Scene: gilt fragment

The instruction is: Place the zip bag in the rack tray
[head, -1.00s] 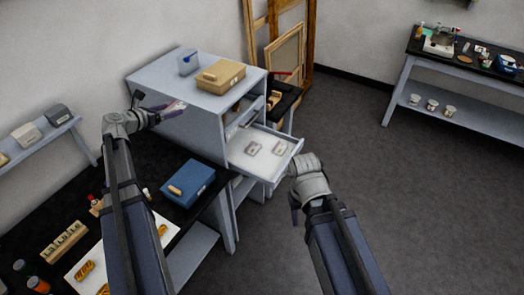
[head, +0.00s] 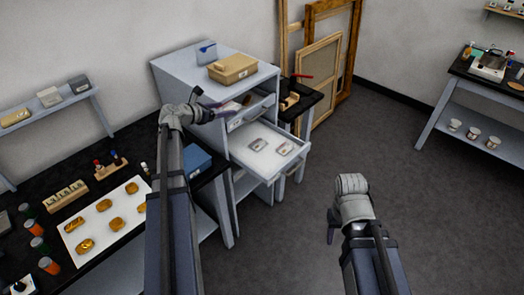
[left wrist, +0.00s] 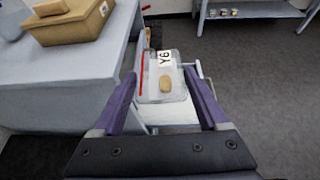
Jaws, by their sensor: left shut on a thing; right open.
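My left gripper (head: 222,108) is shut on a clear zip bag, seen between its fingers in the left wrist view (left wrist: 177,93). The bag has a red zip line, a white "Y6" label and a tan fragment inside. In the head view the bag is small and hard to make out by the fingers. The rack tray (head: 289,163) is pulled out of the grey cabinet, with two small bags lying in it. My right gripper (head: 331,232) is open and empty, right of the tray.
The grey cabinet (head: 180,73) carries a tan box (head: 232,69) and a clear container with a blue item (head: 207,50). A blue box (head: 197,160) is partly behind my left arm. A white sheet with gilt pieces (head: 75,242) lies on the black bench. Floor right of the tray is open.

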